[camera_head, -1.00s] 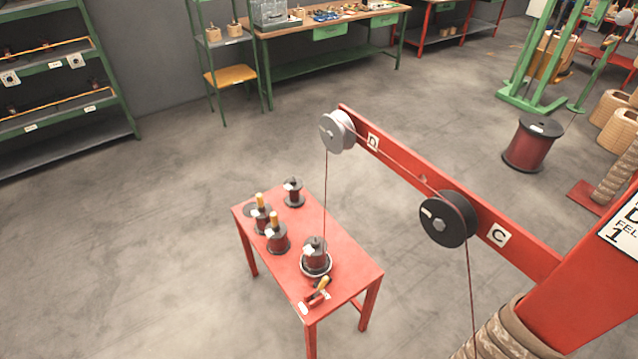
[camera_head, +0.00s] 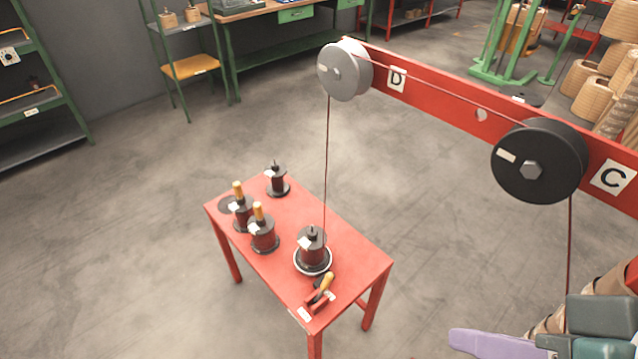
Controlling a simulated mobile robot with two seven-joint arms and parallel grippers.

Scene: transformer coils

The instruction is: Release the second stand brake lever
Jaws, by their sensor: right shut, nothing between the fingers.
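A brake lever with a yellow handle (camera_head: 325,284) stands tilted on a small red bracket at the near corner of the red table (camera_head: 362,262). Just behind it, a dark red wire spool (camera_head: 312,250) sits on a round stand with a pale ring (camera_head: 313,268). Whether the lever touches the stand is too small to tell. My right gripper (camera_head: 476,341) is at the bottom right edge, only partly in view, shut and empty. It is well to the right of the table and apart from the lever. My left gripper is not in view.
A red beam (camera_head: 445,97) carries a grey pulley D (camera_head: 344,70) and a black pulley C (camera_head: 539,162). A wire runs from pulley D down to the stand's spool. Several other spools (camera_head: 263,234) stand on the table's left half.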

